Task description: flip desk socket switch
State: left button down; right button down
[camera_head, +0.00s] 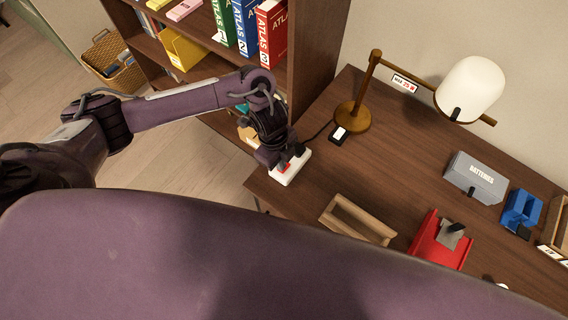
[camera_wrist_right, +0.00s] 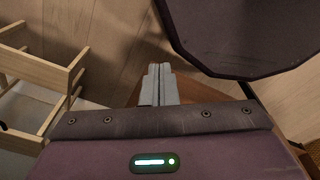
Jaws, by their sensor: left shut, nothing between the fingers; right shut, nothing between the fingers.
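The desk socket (camera_head: 292,168) is a small white block with a red switch (camera_head: 284,168) on it. It sits near the left edge of the wooden desk in the head view. My left gripper (camera_head: 283,163) is shut and points down at the socket, at or just over the red switch. The fingers partly hide the switch, so I cannot tell whether they touch it or which way it is set. My right gripper (camera_wrist_right: 160,84) shows in its wrist view, shut and empty, away from the socket.
A wooden tray (camera_head: 357,219), a red holder (camera_head: 440,240) and a grey batteries box (camera_head: 475,178) lie rightward. A bookshelf (camera_head: 318,45) rises behind the arm.

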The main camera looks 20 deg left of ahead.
pick_arm(q)
jog(key=shift+f+b, duration=0.5)
jog(key=shift+f, duration=0.3)
notch_tip(320, 180, up, 7)
jog(key=p, duration=0.7)
jog(key=shift+r, duration=0.1)
dwell(0.6)
